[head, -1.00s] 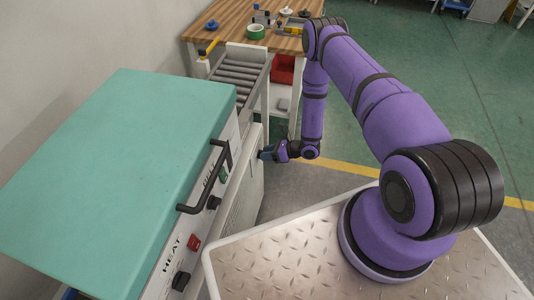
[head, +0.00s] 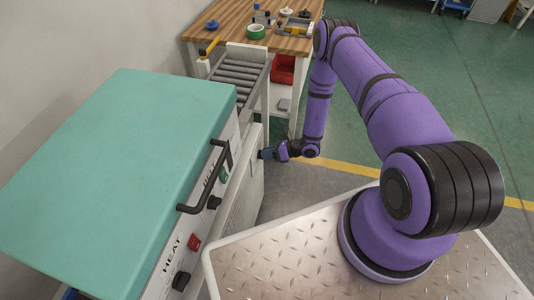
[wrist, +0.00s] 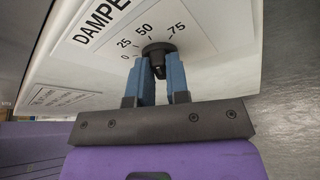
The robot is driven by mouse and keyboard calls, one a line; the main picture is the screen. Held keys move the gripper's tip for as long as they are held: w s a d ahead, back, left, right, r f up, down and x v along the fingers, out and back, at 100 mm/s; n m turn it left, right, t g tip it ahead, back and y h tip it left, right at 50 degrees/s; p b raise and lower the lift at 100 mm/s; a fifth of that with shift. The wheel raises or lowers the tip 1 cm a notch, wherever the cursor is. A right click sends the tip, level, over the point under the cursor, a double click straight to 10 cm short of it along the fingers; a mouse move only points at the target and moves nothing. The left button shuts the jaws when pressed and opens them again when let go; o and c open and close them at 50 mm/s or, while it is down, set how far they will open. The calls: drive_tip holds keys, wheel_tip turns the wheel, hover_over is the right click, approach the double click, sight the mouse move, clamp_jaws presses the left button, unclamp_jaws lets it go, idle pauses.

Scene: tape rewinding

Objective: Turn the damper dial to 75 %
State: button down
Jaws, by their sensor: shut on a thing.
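The damper dial (wrist: 158,48) is a small black knob on a white panel in the wrist view. The marks 0, 25, 50 and 75 are printed around it, below the lettering "DAMPE", which is cut off. My gripper (wrist: 159,68) has its two blue fingers closed on the knob from the near side. Where the dial points is hard to make out. In the head view my gripper (head: 267,154) is small, at the front side of the machine, and the dial itself is not visible there.
The machine with a teal lid (head: 120,170) and black handle (head: 206,178) stands at left. A red switch (head: 193,242) and black knob (head: 181,281) are on its front. A roller conveyor (head: 240,72) leads to a wooden table (head: 235,18).

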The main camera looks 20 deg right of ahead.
drive_tip(key=m+y, duration=0.1)
drive_tip(key=m+g, duration=0.1)
drive_tip(key=m, duration=0.1)
drive_tip(key=m+y, duration=0.1)
drive_tip(key=shift+w+d+f+m+y, duration=0.2)
drive_tip(key=shift+d+f+m+y, duration=0.05)
drive_tip(key=shift+m+y, duration=0.05)
drive_tip(key=shift+g, duration=0.3)
idle(0.3)
drive_tip(key=c, duration=1.1)
unclamp_jaws()
drive_tip(key=shift+d, duration=0.1)
drive_tip(key=v, duration=1)
drive_tip(key=shift+d, duration=0.3)
drive_tip(key=shift+s, duration=0.15)
